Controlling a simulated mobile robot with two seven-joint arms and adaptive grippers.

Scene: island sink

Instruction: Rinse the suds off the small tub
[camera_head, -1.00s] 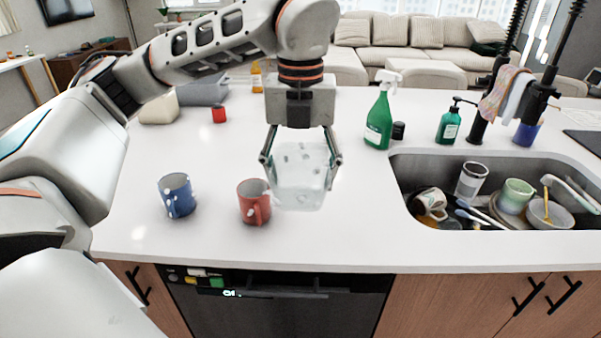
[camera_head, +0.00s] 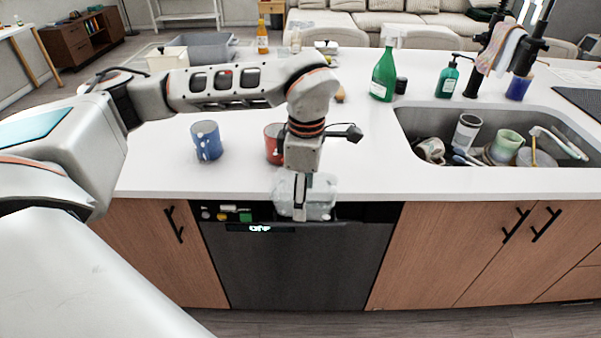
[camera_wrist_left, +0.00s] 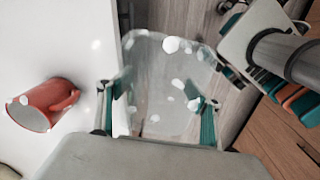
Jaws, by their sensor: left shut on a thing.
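The small tub (camera_head: 322,197) is clear, with white suds spots on it. My left gripper (camera_head: 300,205) is shut on it and holds it at the front edge of the counter, in front of the dishwasher. In the left wrist view the tub (camera_wrist_left: 165,75) sits between the two fingers of my left gripper (camera_wrist_left: 158,108), with several white suds blobs on it. The sink (camera_head: 408,125) is at the right and holds several dishes. A black faucet (camera_head: 528,52) stands behind it. My right gripper is not in view.
A red mug (camera_head: 272,146) with suds stands just behind my left gripper, and a blue mug (camera_head: 207,141) is left of it. A green spray bottle (camera_head: 384,75) and a soap bottle (camera_head: 447,80) stand behind the sink. The counter's front left is clear.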

